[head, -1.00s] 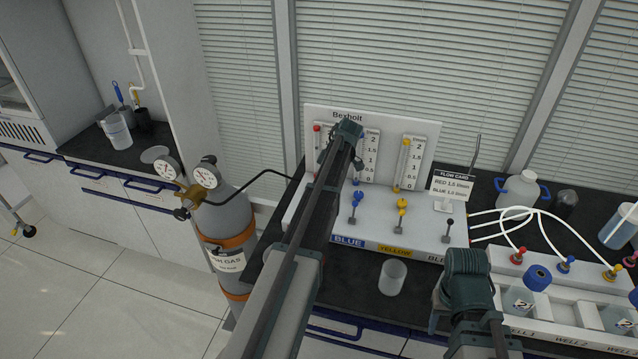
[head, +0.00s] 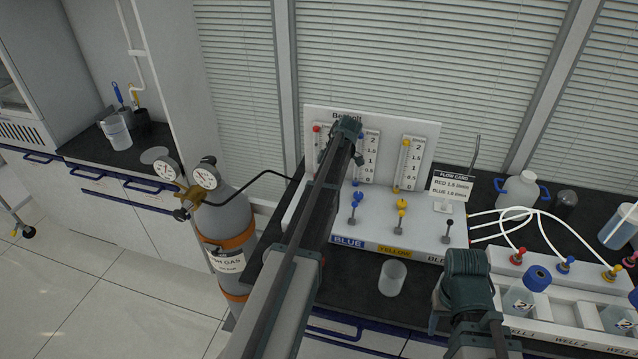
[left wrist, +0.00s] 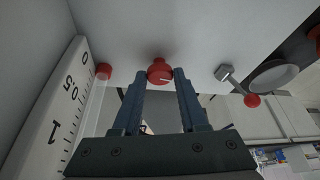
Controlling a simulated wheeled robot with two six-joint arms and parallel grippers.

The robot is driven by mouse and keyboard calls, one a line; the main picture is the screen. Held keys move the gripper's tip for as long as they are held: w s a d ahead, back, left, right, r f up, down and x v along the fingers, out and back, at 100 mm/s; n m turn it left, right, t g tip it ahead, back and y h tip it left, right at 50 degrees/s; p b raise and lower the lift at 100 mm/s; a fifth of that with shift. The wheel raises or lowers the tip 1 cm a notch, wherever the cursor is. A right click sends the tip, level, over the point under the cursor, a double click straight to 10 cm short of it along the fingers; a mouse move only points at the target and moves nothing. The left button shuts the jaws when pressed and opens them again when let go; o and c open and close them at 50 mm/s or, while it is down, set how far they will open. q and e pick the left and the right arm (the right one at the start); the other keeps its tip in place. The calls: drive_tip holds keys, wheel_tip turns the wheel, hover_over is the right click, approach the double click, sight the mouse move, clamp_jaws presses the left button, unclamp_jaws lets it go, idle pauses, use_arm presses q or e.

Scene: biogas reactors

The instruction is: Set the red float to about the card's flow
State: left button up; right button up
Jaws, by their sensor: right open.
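The white flow panel (head: 425,133) stands at the back of the bench. The red tube's top cap (head: 317,128) shows; my left arm hides most of that tube, and I cannot make out its float. My left gripper (head: 345,140) is in front of the panel. In the left wrist view the left gripper's fingers (left wrist: 160,76) stand on both sides of the red knob (left wrist: 160,71); whether they touch it is unclear. The scale (left wrist: 65,105) and a red fitting (left wrist: 103,71) are at left. The flow card (head: 452,186) reads RED 1.5, BLUE 1.0. My right gripper (head: 437,312) is open, low at right.
A red-tipped lever (left wrist: 240,87) sits right of the red knob. Blue (head: 358,197) and yellow (head: 402,204) knobs are right of my left arm. A clear beaker (head: 392,278) stands in front. A gas cylinder (head: 225,225) is left. White hoses (head: 545,222) run to the right-hand rack.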

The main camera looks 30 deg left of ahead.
use_arm(q)
drive_tip(key=o, duration=0.4)
drive_tip(key=shift+o, duration=0.2)
drive_tip(key=shift+r, duration=0.1)
drive_tip(key=p+v, duration=1.2)
drive_tip(key=v, duration=0.1)
drive_tip(key=shift+d+r+p, duration=0.25)
drive_tip(key=shift+p, duration=0.15)
drive_tip(key=shift+w, duration=0.1)
drive_tip(key=s+d+f+m+t+h+b, duration=0.1)
drive_tip(key=s+d+f+m+b, duration=0.2)
drive_tip(key=s+d+m, duration=1)
drive_tip(key=s+d+f+m+t+h+b, duration=0.1)
drive_tip(key=s+d+f+m, duration=0.3)
drive_tip(key=s+d+m, duration=1)
drive_tip(key=shift+s+d+m+h+b, duration=0.3)
drive_tip(key=shift+s+d+b, duration=0.6)
drive_tip(key=shift+s+d, duration=1.15)
